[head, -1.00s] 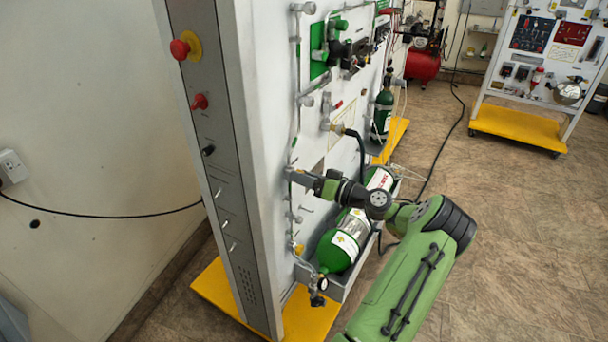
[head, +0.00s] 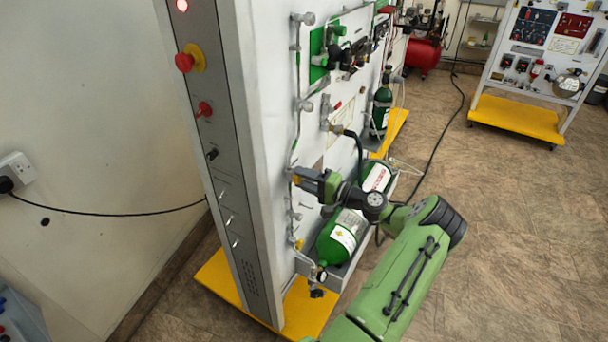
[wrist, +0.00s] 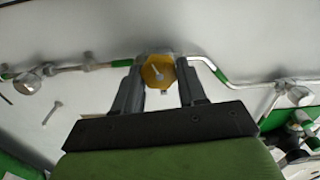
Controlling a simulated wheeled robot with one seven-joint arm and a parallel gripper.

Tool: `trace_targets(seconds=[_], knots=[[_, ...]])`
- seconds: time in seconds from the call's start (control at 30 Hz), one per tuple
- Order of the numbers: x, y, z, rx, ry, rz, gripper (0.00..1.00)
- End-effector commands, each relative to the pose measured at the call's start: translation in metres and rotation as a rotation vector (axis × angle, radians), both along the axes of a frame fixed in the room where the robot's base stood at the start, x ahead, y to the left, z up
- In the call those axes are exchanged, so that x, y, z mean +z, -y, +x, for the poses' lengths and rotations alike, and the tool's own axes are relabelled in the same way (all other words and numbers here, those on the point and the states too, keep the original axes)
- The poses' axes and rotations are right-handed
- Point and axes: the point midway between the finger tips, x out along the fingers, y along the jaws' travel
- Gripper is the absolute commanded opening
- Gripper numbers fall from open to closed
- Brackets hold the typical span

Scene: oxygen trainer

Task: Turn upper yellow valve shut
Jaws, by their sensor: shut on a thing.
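The upper yellow valve (wrist: 158,70) is a yellow knob on the grey pipe that runs along the white panel. In the wrist view my gripper (wrist: 160,84) has one finger on each side of it and is shut on it. In the head view my gripper (head: 297,178) reaches the panel from the right, at the vertical pipe near the panel's left edge. There the valve is mostly hidden by the fingers. A second, lower yellow valve (head: 299,244) shows further down the same pipe, apart from my gripper.
Green oxygen cylinders (head: 343,236) lie in a grey tray (head: 340,277) just below my arm. Red knobs (head: 184,62) sit on the cabinet's side. A black hose (head: 361,155) hangs near my wrist. Open floor (head: 520,230) lies to the right.

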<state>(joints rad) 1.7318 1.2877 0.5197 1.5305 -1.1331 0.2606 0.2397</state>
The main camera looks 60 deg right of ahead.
Motion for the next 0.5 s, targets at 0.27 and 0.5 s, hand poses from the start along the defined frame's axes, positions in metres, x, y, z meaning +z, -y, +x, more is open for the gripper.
trace_targets(seconds=[0.27,0.5], knots=[[0.0009,0.0006,-0.0003,-0.002,-0.025,0.260,0.11],[0.0000,0.0002,-0.0004,-0.002,-0.046,0.487,0.11]])
